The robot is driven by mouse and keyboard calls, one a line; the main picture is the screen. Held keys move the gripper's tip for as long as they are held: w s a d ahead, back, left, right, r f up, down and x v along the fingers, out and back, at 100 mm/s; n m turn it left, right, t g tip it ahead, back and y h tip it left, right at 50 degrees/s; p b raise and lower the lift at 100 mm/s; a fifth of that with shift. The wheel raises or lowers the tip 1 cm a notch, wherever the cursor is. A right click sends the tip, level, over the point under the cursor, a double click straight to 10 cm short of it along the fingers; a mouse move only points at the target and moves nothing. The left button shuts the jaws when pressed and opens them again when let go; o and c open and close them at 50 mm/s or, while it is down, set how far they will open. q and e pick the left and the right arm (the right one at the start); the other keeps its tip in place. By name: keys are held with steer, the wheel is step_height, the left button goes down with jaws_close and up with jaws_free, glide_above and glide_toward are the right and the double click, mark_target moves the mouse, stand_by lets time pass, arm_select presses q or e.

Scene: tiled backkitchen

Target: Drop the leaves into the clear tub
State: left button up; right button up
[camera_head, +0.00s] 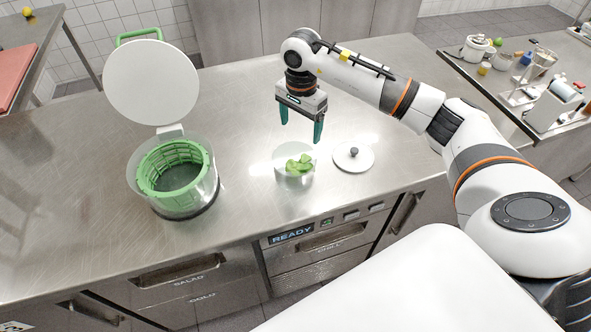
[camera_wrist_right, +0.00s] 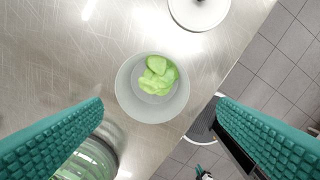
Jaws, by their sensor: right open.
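Green leaves (camera_head: 299,164) lie in a small clear tub (camera_head: 295,181) on the steel counter. In the right wrist view the leaves (camera_wrist_right: 158,75) lie in the tub (camera_wrist_right: 136,107), toward one side of its bottom. My right gripper (camera_head: 301,127) is open and empty, pointing down above the tub, with clear space between fingertips and leaves. A salad spinner with a green basket (camera_head: 150,164) stands to the left, its white lid (camera_head: 151,82) tipped up. The basket looks empty from here. My left gripper is not in view.
A round white lid with a dark knob (camera_head: 354,153) lies flat just right of the tub. The counter's front edge runs close in front of the tub, above drawers and a "READY" display (camera_head: 291,235). The counter (camera_head: 230,100) behind is clear.

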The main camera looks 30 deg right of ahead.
step_height(320, 180, up, 6)
steer(key=b, duration=0.1)
steer(key=shift+r, duration=0.25)
